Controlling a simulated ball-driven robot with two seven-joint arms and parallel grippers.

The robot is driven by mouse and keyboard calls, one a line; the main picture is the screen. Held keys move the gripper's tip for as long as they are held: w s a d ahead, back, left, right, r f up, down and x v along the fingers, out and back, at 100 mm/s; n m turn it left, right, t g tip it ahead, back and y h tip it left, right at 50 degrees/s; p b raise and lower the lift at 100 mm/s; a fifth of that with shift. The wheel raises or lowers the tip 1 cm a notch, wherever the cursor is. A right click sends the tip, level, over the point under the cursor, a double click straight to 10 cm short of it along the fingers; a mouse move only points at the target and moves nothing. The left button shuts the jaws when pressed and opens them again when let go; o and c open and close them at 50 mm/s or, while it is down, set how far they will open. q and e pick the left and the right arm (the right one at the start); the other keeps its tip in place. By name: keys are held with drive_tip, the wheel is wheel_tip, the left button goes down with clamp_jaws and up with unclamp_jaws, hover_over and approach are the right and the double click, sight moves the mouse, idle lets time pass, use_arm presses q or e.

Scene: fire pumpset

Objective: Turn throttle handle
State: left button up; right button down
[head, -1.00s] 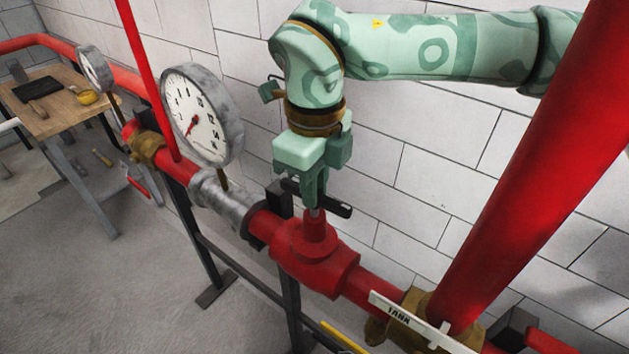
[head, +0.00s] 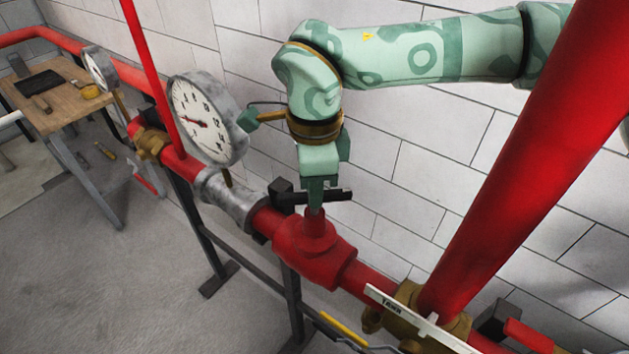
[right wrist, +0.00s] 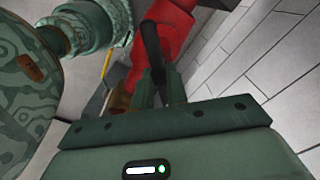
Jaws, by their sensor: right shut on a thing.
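The throttle handle (head: 334,195) is a black bar on top of the red valve body (head: 312,252) in the head view. It lies roughly level, and its right part shows beyond the fingers. My right gripper (head: 315,203) points down over the valve and is shut on the handle at the stem. In the right wrist view the dark handle (right wrist: 152,46) stands between the fingers, with the red valve and pipe (right wrist: 165,30) behind it. The fingers hide part of the handle. My left gripper is not in view.
A large gauge (head: 208,118) stands left of the valve, its needle pointing left. A thick red pipe (head: 525,160) slants up at the right. A white-handled brass valve (head: 412,312) sits at the lower right. A wooden table (head: 55,100) with tools stands at far left. The brick wall is close behind.

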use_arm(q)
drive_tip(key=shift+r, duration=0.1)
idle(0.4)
use_arm(e)
drive_tip(key=c, duration=1.4)
unclamp_jaws()
